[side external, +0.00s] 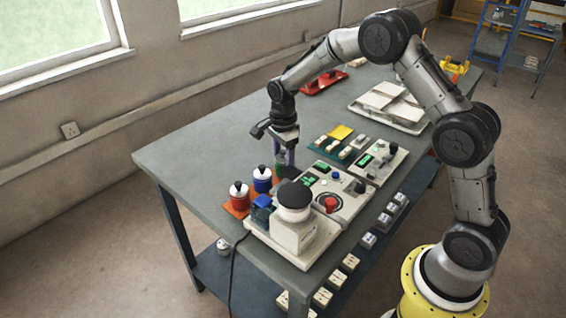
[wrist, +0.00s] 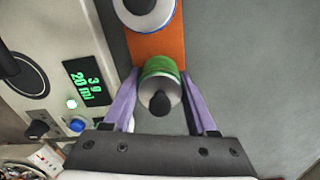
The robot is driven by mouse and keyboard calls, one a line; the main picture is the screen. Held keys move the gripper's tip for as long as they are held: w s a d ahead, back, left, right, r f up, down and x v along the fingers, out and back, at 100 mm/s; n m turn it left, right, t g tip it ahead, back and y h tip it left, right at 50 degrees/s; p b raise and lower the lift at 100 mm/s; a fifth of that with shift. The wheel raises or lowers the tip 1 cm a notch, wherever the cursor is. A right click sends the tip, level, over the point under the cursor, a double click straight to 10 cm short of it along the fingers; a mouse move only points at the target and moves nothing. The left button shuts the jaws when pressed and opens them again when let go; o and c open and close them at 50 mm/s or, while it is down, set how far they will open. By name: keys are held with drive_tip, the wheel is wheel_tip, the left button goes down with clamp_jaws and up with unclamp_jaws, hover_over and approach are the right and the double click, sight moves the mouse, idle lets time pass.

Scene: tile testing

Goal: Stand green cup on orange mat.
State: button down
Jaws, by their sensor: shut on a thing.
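The green cup (wrist: 158,68) has a pale top with a black knob and sits between the purple fingers of my gripper (wrist: 160,95), which is shut on it. In the side external view my gripper (side external: 284,155) points down at the far end of the orange mat (wrist: 158,46). The green cup (side external: 279,170) shows there only in part, behind the fingers. From above, it overlaps the near end of the mat in the wrist view. I cannot tell whether its base touches the mat.
A red cup (side external: 239,196) and a blue cup (side external: 262,180) stand on the mat. A device with a black round top (side external: 294,198) and panels with green displays (side external: 367,160) stand close by on the right. The grey table (side external: 190,150) is clear to the left.

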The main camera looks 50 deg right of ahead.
sight(283, 151)
drive_tip(key=shift+f, duration=0.1)
unclamp_jaws()
idle(0.3)
drive_tip(key=shift+r, duration=3)
